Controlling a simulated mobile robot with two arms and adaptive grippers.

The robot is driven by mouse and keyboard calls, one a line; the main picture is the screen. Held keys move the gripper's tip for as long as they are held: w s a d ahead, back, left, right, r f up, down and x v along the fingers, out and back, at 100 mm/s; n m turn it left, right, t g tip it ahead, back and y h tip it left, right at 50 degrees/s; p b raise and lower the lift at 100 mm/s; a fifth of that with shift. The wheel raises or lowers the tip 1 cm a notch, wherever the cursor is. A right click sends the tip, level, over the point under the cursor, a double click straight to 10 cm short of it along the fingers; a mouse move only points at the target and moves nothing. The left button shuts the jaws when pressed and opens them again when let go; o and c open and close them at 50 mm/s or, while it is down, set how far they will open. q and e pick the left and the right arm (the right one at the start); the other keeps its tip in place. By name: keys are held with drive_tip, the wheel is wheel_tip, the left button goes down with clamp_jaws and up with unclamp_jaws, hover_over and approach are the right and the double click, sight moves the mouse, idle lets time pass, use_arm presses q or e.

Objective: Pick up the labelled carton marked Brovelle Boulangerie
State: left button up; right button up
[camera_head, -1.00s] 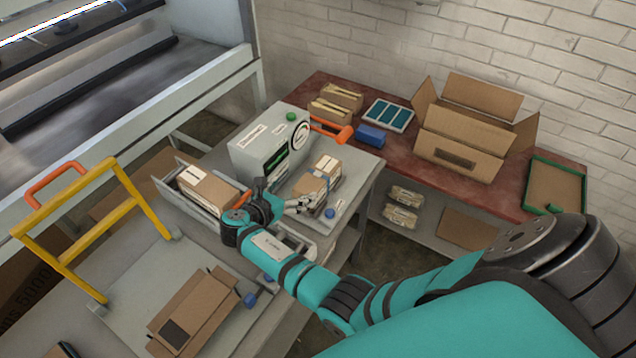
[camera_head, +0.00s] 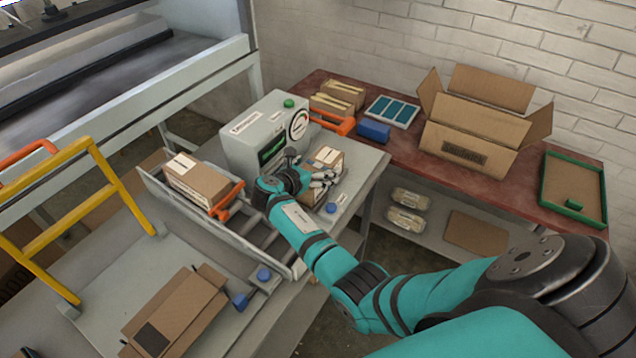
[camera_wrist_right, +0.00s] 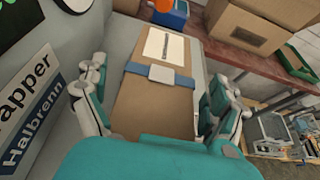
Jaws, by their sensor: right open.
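A brown carton (camera_head: 325,158) with a white label stands on the grey bench beside the wrapping machine. It fills the middle of the right wrist view (camera_wrist_right: 150,105), with a grey-blue band across it; its label print is too small to read. My right gripper (camera_head: 316,182) is at the carton's near side in the head view. In the wrist view its open fingers (camera_wrist_right: 160,90) lie on either side of the carton, with no clear grip. Another labelled carton (camera_head: 197,182) sits on the roller conveyor to the left; its print is also unreadable. My left gripper is out of view.
The grey-green machine (camera_head: 262,133) stands close left of the gripper. An orange-handled tool (camera_head: 335,122) and a blue box (camera_head: 373,132) lie behind. A large open box (camera_head: 465,145) and green tray (camera_head: 573,188) are on the red table. A yellow trolley frame (camera_head: 120,185) is left.

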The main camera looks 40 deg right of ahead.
drive_tip(key=shift+r, duration=0.1)
drive_tip(key=shift+c, duration=0.2)
drive_tip(key=c, duration=1.4)
drive_tip(key=shift+c, duration=0.8)
drive_tip(key=shift+r, duration=0.1)
